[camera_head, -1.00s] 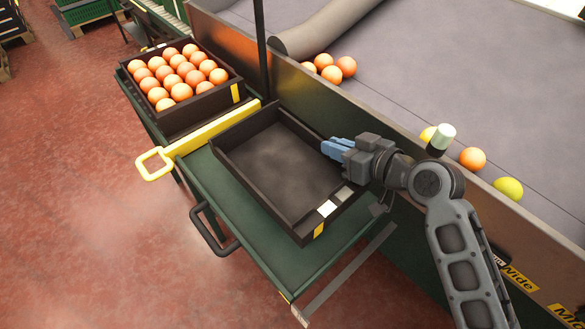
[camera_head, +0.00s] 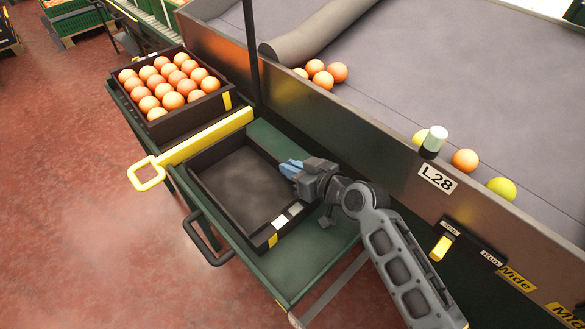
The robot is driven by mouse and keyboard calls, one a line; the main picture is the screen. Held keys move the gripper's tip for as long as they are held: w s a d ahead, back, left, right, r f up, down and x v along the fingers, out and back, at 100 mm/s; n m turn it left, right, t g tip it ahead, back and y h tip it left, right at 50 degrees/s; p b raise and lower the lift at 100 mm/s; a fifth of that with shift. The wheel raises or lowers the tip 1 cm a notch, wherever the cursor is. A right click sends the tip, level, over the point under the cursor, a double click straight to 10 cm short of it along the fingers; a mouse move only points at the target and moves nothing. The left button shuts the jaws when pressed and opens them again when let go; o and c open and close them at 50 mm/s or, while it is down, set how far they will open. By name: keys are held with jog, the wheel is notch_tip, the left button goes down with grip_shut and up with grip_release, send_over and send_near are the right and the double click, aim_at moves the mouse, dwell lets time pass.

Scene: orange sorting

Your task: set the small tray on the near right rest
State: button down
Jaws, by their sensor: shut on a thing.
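The small tray (camera_head: 213,208) is a shallow, empty, dark open box with a yellow mark and pale labels at its near right corner. My gripper (camera_head: 289,168), with blue fingertips, is shut on the tray's right wall. The tray is low over the green bench top (camera_head: 318,248), close to its left edge. I cannot tell whether its bottom touches the bench. No separate rest can be made out; the bench under the tray is hidden.
A dark crate full of oranges (camera_head: 192,112) stands behind the tray. A yellow bar with a loop handle (camera_head: 147,174) lies between them. Green bench top is bare right of the tray.

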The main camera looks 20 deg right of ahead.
jog(key=c, duration=1.2)
grip_release()
jog(key=shift+o, duration=0.2)
jog(key=v, duration=1.2)
jog(key=shift+s, duration=0.1)
jog(key=s+d+m+h, duration=0.1)
jog(key=s+d+h, duration=0.2)
jog(key=s, duration=1.4)
jog(key=s+a+r+t, duration=0.1)
jog(key=s+a+r, duration=0.1)
jog(key=s+r, duration=0.3)
jog(key=s+a+r+m+t+h, duration=0.1)
jog(key=s+a+r, duration=0.2)
jog(key=s, duration=0.6)
notch_tip(320, 180, up, 3)
jog(key=shift+s+f, duration=0.1)
jog(key=shift+s, duration=0.1)
